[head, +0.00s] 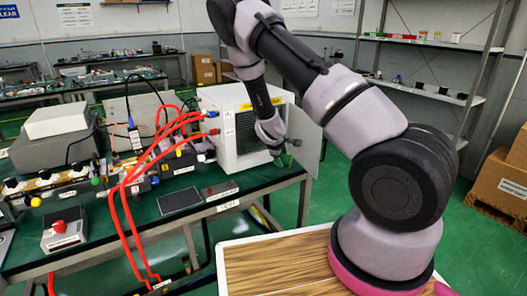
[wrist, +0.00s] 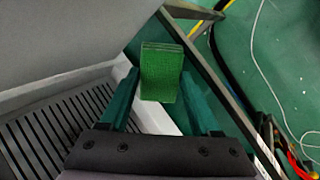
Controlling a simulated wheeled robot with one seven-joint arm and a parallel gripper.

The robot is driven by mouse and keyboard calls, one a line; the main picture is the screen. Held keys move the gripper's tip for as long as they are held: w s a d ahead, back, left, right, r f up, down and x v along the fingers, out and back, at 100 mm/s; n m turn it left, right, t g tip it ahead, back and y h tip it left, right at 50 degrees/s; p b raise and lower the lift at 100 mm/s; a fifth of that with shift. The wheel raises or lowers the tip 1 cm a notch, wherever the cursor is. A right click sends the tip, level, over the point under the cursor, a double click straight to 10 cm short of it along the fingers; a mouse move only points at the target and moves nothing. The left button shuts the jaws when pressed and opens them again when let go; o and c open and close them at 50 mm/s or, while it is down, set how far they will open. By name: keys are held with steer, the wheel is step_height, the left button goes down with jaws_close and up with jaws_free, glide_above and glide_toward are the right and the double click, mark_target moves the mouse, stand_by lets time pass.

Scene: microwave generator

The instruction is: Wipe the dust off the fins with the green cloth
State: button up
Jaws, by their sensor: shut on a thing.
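The fins (wrist: 48,130) are dark parallel slats in a pale frame at the lower left of the wrist view. They also show as a dark grille (head: 249,130) on the white generator cabinet (head: 220,118) in the head view. My gripper (wrist: 160,85) is shut on the folded green cloth (wrist: 161,72), which sticks out between the two green fingers. The fingers and cloth lie beside the fins, past the end of the slats. In the head view my gripper (head: 276,147) is close in front of the cabinet. Dust cannot be made out, and contact with the fins cannot be told.
An open grey door panel (head: 307,140) stands right of the grille; a grey surface (wrist: 70,40) fills the wrist view's upper left. Red hoses (head: 128,190) run from the cabinet's left side over the green bench (head: 240,192).

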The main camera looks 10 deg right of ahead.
steer(key=n+t, duration=0.1)
steer(key=w+n+t, duration=0.1)
steer(key=a+n+t+y, duration=0.1)
steer(key=shift+w+f+t, duration=0.25)
steer(key=shift+f+t, duration=0.1)
steer(key=shift+t, duration=0.05)
steer(key=n+t+y, duration=0.1)
steer(key=a+n+t+y, duration=0.1)
steer(key=shift+w+a+r+n, duration=0.1)
steer(key=shift+w+a+n, duration=0.05)
steer(key=shift+w+n, duration=0.2)
steer(key=s+a+r+n+t+y, duration=0.2)
steer(key=a+r+n+t+y, duration=0.3)
steer(key=a+y, duration=0.15)
steer(key=shift+y, duration=0.25)
steer(key=shift+d+x, duration=0.2)
steer(key=shift+x, duration=2.5)
steer(key=shift+x, duration=1.05)
steer(key=shift+d, duration=0.2)
